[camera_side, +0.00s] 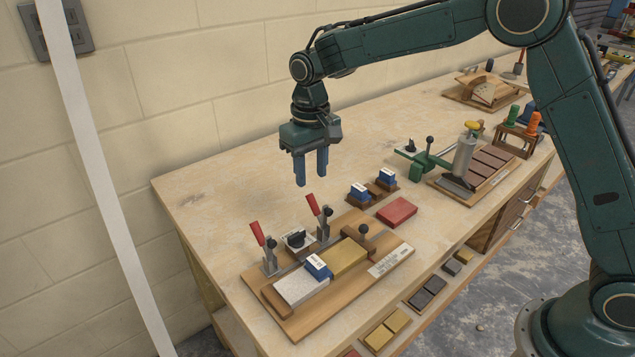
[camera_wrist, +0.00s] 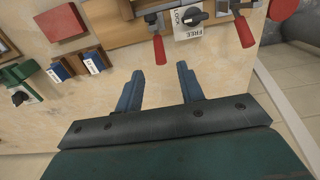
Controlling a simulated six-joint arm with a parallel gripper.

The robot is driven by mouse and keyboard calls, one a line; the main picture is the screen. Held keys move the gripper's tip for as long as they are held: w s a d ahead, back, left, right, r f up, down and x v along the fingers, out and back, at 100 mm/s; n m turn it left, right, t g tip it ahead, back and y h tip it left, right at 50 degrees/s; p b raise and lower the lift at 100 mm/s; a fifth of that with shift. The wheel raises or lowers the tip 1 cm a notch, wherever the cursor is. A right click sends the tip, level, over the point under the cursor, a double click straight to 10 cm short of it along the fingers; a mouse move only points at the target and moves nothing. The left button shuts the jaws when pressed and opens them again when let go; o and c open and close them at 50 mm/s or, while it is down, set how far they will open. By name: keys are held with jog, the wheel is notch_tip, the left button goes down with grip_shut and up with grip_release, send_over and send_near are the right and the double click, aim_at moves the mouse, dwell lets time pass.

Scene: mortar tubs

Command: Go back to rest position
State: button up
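My gripper (camera_side: 311,178) hangs above the bench, pointing down, well clear of everything below. Its two blue fingers are apart with nothing between them; they also show in the wrist view (camera_wrist: 160,82) over bare bench top. Below and in front of it is a wooden fixture board (camera_side: 300,322) holding a grey block (camera_side: 300,288), a blue labelled piece (camera_side: 318,267) and a yellow block (camera_side: 347,257). Two clamps with red handles (camera_side: 257,233) stand along its back edge, beside a black knob (camera_side: 296,239). In the wrist view the knob's plate (camera_wrist: 189,20) reads LOCK and FREE.
Blue labelled pieces (camera_side: 358,189) sit in wooden holders right of my gripper, near a red block (camera_side: 397,212). The bench top (camera_side: 220,190) at left is clear, beside the wall.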

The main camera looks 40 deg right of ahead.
jog(key=shift+r, duration=0.1)
jog(key=s+d+r+t, duration=0.1)
jog(key=s+d+r, duration=0.3)
jog(key=s+r, duration=0.25)
jog(key=s+d+r+t, duration=0.2)
jog(key=s+d+r, duration=0.1)
jog(key=s+r, duration=0.4)
jog(key=s+d+f+t, duration=0.1)
jog(key=s+d, duration=0.1)
jog(key=s, duration=0.7)
jog(key=s+d+f+t, duration=0.1)
jog(key=s+d, duration=0.1)
jog(key=s, duration=0.8)
jog(key=shift+d+t, duration=0.25)
jog(key=shift+t, duration=0.05)
